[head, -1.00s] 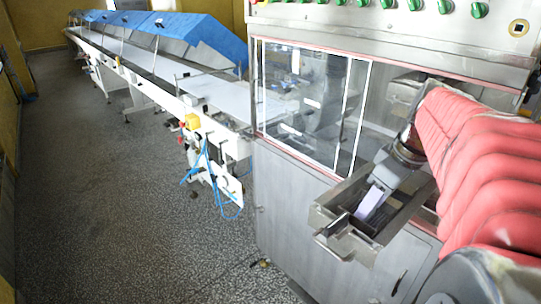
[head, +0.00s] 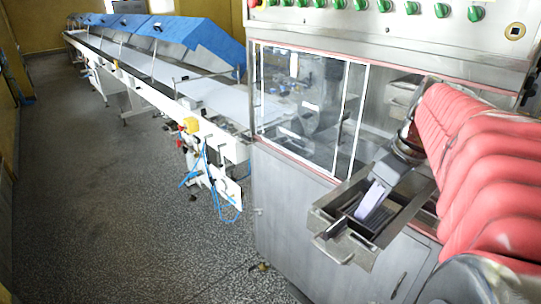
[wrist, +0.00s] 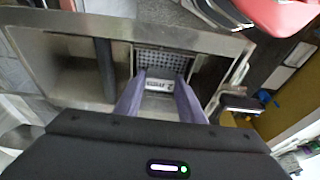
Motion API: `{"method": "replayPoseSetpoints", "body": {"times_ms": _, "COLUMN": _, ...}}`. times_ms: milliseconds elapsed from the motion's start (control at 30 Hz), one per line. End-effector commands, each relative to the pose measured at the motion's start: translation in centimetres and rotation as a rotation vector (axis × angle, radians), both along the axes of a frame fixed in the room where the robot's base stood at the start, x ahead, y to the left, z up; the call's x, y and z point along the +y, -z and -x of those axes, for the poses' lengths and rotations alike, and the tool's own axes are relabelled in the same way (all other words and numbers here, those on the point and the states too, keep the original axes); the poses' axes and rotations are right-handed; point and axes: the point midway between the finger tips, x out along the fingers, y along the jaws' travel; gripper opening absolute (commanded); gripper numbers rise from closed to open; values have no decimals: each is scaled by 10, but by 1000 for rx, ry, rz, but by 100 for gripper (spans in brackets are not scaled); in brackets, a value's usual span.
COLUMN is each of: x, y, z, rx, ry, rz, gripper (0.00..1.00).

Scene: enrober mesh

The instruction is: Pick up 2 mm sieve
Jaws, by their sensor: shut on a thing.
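The 2 mm sieve (wrist: 168,62) has a perforated grey mesh and a pale label reading 2, partly blurred. In the wrist view it sits inside a compartment of a steel trough, between the purple fingers of my gripper (wrist: 161,80). The fingers are shut on its labelled part, and my gripper body hides what lies nearer. In the head view my gripper (head: 362,214) points down into the trough, and the sieve cannot be made out clearly there.
The steel trough (wrist: 68,20) has walls and a dark upright bar (wrist: 105,70) close left of the sieve. It juts from the steel machine (head: 290,205). A long conveyor (head: 150,75) with blue covers runs to the back left. The floor (head: 110,190) at left is clear.

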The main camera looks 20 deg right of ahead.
Motion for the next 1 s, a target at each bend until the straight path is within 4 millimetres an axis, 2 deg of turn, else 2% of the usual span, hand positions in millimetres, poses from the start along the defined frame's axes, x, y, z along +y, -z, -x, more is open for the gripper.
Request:
{"method": "replayPoseSetpoints", "body": {"times_ms": 300, "x": 0, "y": -53, "z": -1, "rx": -3, "ry": -1, "rz": 3, "gripper": 11}}
{"method": "replayPoseSetpoints", "body": {"times_ms": 500, "x": 0, "y": -80, "z": 0, "rx": 0, "ry": -1, "rz": 1, "gripper": 11}}
{"method": "replayPoseSetpoints", "body": {"times_ms": 667, "x": 0, "y": -88, "z": 0, "rx": 0, "ry": -1, "rz": 0, "gripper": 11}}
{"method": "replayPoseSetpoints", "body": {"times_ms": 1000, "x": 1, "y": -88, "z": 0, "rx": 0, "ry": -1, "rz": 0, "gripper": 11}}
